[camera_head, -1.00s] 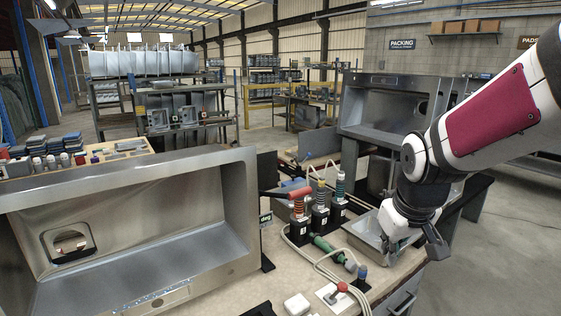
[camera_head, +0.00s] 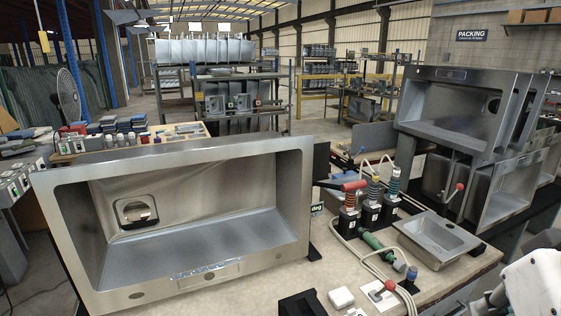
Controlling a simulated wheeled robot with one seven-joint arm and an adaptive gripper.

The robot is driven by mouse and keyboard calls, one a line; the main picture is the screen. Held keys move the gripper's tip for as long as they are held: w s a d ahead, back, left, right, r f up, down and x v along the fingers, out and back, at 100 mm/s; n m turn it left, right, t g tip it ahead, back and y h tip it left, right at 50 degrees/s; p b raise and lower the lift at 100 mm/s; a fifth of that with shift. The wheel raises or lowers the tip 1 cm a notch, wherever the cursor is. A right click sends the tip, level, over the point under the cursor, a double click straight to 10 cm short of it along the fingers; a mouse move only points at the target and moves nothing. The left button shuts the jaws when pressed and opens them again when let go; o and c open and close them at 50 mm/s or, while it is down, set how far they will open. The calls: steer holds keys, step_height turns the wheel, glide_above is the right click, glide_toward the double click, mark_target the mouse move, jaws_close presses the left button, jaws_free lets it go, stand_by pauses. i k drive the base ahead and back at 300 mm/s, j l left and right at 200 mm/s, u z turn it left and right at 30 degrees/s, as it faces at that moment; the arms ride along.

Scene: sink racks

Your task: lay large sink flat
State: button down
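The large steel sink (camera_head: 160,292) stands on its edge on the workbench at the left, its open basin facing me and leaning back a little. Its drain opening shows in the back wall of the basin, and a label strip lies along its lower rim. My gripper (camera_head: 490,301) is only partly in view at the lower right corner, beside the bench and well apart from the large sink. Its fingers are too small and cut off to show whether they are open. A small steel sink (camera_head: 437,240) lies flat on the bench at the right.
Several clamps with coloured coils (camera_head: 371,205), a green-handled tool (camera_head: 382,245), looping hoses and a white block (camera_head: 341,298) crowd the bench (camera_head: 275,283) right of the large sink. More sinks (camera_head: 455,105) are racked at the right. A fan (camera_head: 68,95) stands back left.

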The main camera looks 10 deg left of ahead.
mark_target(226, 206)
steer(key=u, duration=1.2)
steer(key=i+l+u, duration=0.1)
steer(key=l, duration=0.3)
steer(key=i+l+u, duration=0.1)
steer(key=l, duration=0.3)
steer(key=i+l+u, duration=0.1)
steer(key=l, duration=0.3)
